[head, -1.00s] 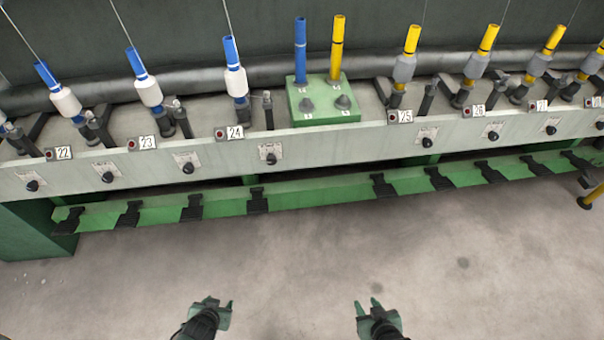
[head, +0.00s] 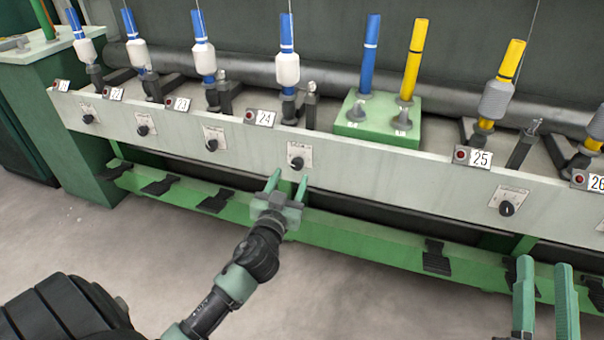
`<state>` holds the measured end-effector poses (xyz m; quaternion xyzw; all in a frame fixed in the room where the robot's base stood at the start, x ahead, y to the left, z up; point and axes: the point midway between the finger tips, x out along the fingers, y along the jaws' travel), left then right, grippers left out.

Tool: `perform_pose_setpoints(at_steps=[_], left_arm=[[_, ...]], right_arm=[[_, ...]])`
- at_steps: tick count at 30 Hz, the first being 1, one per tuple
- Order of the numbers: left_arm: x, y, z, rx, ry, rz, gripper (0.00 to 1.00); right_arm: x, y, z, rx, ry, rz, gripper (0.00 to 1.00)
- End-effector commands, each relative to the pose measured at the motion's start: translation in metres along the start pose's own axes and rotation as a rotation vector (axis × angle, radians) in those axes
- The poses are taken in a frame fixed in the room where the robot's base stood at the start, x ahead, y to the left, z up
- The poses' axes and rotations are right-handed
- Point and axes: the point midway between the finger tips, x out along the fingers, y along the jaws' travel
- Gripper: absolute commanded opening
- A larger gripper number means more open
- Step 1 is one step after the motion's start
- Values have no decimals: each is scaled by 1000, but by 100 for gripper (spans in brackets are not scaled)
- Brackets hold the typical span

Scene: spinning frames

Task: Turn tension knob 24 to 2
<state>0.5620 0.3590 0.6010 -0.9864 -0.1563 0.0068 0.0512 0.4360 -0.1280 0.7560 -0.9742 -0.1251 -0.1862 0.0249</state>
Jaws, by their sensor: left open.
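Tension knob 24 (head: 297,163) is a small black knob on a white scale plate, on the pale front rail. It sits below and right of the label 24 (head: 262,118). The scale numbers and the knob's setting are too small to read. My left gripper (head: 288,177) is open and empty, its two green fingers pointing up toward the rail just below knob 24. The fingertips look apart from the knob. My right gripper (head: 544,263) is at the lower right, its two green fingers apart with nothing between them.
Knob 23 (head: 212,145) is to the left and knob 25 (head: 507,208) to the right on the rail. A green box (head: 378,130) with blue and yellow tubes stands behind the rail. Black pedals line the green lower beam (head: 345,236). Grey floor is clear in front.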

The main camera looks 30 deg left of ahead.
Motion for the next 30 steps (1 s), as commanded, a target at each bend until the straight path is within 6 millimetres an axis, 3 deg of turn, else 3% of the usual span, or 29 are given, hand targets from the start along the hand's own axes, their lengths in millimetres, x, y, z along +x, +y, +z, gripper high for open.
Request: perform_pose_setpoints(at_steps=[3,9,20,26,30], left_arm=[[22,0,0,3,2,1,52],[46,1,1,2,-1,2,52],[52,1,1,0,-3,1,52],[52,1,1,0,-3,1,0],[52,1,1,2,-3,2,0]], right_arm=[[0,-1,-8,2,49,-3,35],[-1,-3,-22,5,122,-6,35],[-1,-3,-26,6,145,-7,35],[-2,-3,-26,6,145,-7,35],[-2,-4,-26,6,145,-7,35]])
